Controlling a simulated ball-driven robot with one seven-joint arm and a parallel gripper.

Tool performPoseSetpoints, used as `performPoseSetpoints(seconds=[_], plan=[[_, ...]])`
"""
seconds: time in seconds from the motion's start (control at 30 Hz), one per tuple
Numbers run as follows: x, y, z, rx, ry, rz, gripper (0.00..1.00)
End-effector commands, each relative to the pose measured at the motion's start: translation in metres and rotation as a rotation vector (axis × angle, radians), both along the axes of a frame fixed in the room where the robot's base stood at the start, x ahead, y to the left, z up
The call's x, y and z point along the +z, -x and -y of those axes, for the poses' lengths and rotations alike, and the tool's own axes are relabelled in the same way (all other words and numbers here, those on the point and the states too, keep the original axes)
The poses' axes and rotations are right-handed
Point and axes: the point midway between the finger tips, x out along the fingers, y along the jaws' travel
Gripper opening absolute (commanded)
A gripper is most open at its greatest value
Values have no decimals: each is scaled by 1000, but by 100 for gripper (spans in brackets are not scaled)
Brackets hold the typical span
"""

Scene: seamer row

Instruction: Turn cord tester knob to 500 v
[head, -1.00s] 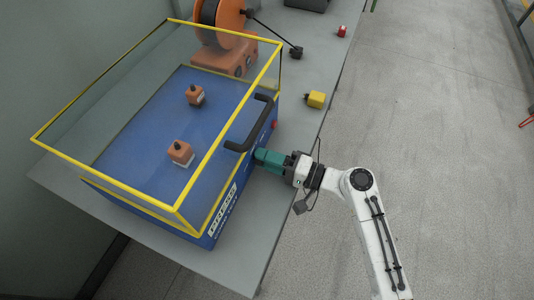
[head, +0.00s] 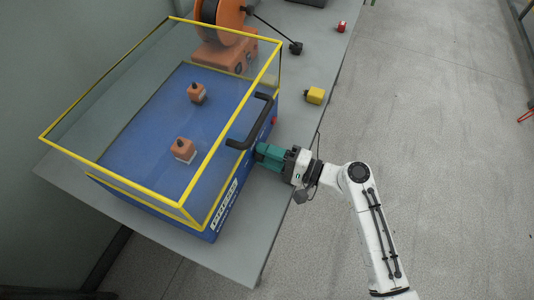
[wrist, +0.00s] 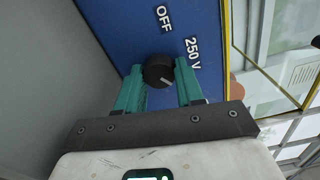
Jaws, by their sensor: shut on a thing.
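The cord tester (head: 238,190) is a blue box with a yellow-framed clear cover, on the grey bench. In the wrist view its black knob (wrist: 158,70) sits on the blue face, between the green fingertips of my gripper (wrist: 159,77). The gripper is shut on the knob. The knob's white mark points to the lower right in the picture, below the "250 V" label (wrist: 193,53). The "OFF" label (wrist: 163,17) is above the knob. No 500 V label shows. In the head view my gripper (head: 262,155) meets the tester's front side, and the knob is hidden.
A black handle (head: 250,125) stands out above my gripper. A red button (head: 274,120) is on the same side. Two orange sockets (head: 184,149) are under the cover. A yellow plug (head: 314,95), a red block (head: 341,27) and an orange reel (head: 222,40) are on the bench.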

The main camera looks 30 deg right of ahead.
Motion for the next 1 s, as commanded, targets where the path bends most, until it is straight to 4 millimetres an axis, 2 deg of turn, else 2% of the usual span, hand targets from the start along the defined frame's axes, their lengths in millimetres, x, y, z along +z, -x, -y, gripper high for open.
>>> performPoseSetpoints(seconds=[0.03, 0.3, 0.53, 0.67, 1.0], plan=[[-1, 0, 1, -4, 2, -2, 38], [-1, 0, 1, -2, 2, 0, 63], [-1, 1, 1, -1, 1, 0, 63], [-2, 8, 6, -2, 1, -1, 63], [-3, 57, 43, -4, 1, -1, 63]])
